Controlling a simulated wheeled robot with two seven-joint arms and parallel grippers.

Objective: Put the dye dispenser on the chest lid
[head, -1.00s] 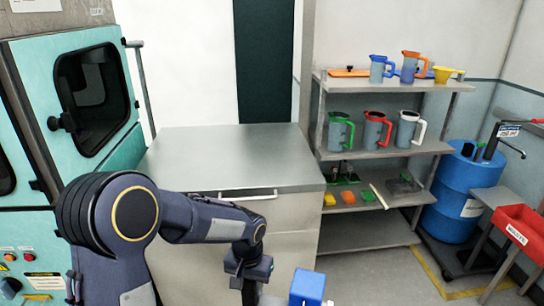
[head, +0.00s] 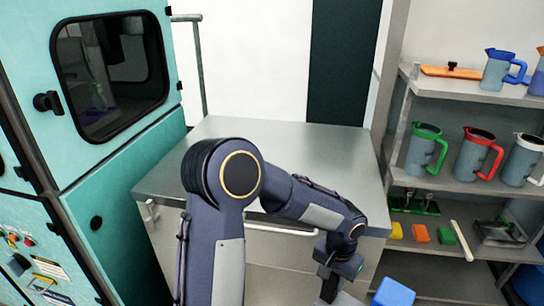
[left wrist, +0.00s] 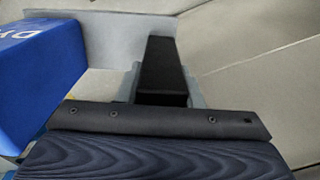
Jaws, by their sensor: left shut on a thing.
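The dye dispenser (head: 393,292) is a blue box at the bottom edge of the head view, partly cut off. It also fills the left side of the left wrist view (left wrist: 40,80), with white letters on its face. My left gripper (head: 345,296) is shut on the dispenser, in front of and below the chest's front edge; its fingertips are cut off in the head view. The chest lid (head: 300,150) is a flat grey metal top, closed and bare, with a bar handle along its front. My arm hides part of its front edge. My right gripper is not in view.
A teal machine (head: 125,165) with a dark window stands against the left of the chest. A grey shelf unit (head: 455,190) with several jugs and small coloured blocks stands to the right. The lid's surface is clear.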

